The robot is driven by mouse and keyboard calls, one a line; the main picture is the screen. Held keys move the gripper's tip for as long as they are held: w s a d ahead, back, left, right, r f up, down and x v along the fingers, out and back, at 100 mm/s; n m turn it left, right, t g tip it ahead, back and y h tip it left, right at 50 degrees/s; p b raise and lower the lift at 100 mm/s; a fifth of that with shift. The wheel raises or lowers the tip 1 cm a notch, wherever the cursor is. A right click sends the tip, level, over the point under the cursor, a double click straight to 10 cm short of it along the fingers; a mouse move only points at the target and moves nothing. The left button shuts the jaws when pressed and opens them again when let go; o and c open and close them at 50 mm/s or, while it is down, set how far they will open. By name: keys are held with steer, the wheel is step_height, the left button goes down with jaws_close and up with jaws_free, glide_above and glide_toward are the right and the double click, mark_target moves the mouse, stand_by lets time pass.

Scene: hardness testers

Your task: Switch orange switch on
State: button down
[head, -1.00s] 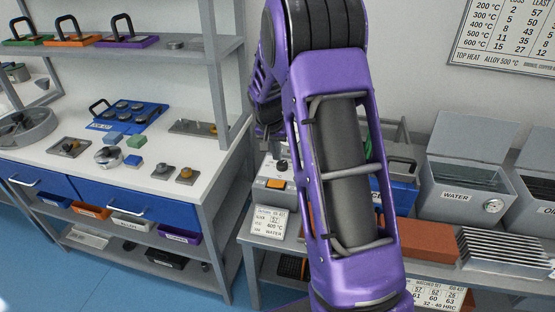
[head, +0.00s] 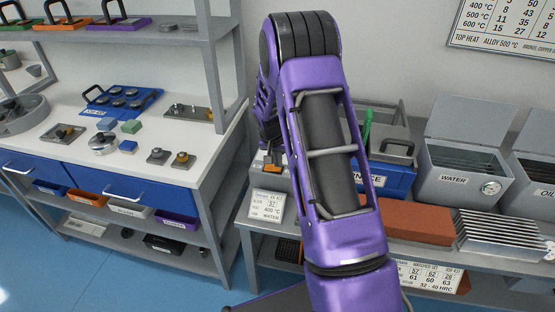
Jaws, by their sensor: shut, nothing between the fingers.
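The orange switch (head: 272,169) sits on a light grey unit at the left end of the right-hand bench, and only a small part of it shows. My gripper (head: 273,154) is a dark shape just above the switch, low beside my purple arm, with its fingers shut and empty. The fingertips overlap the switch in the picture, and I cannot tell whether they touch it. The switch's tilt is too small to read. My arm hides much of the unit to the right of the switch.
To the right stand a blue box (head: 392,179), a brick-red block (head: 414,219) and a grey WATER tank (head: 457,185). A white-topped workbench (head: 199,138) with small parts stands left.

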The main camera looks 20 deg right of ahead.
steer(key=shift+d+f+b, duration=0.1)
steer(key=shift+f+b, duration=0.35)
steer(key=shift+b, duration=0.1)
steer(key=shift+s+r, duration=0.1)
steer(key=shift+w+a+r, duration=0.3)
steer(key=shift+w+a, duration=0.15)
steer(key=shift+a, duration=0.15)
steer(key=shift+r+p, duration=0.35)
steer(key=shift+r, duration=0.15)
steer(key=s+d+p+v, duration=0.1)
steer(key=d+p+v, duration=0.1)
steer(key=v, duration=1)
steer(key=shift+d+r, duration=0.4)
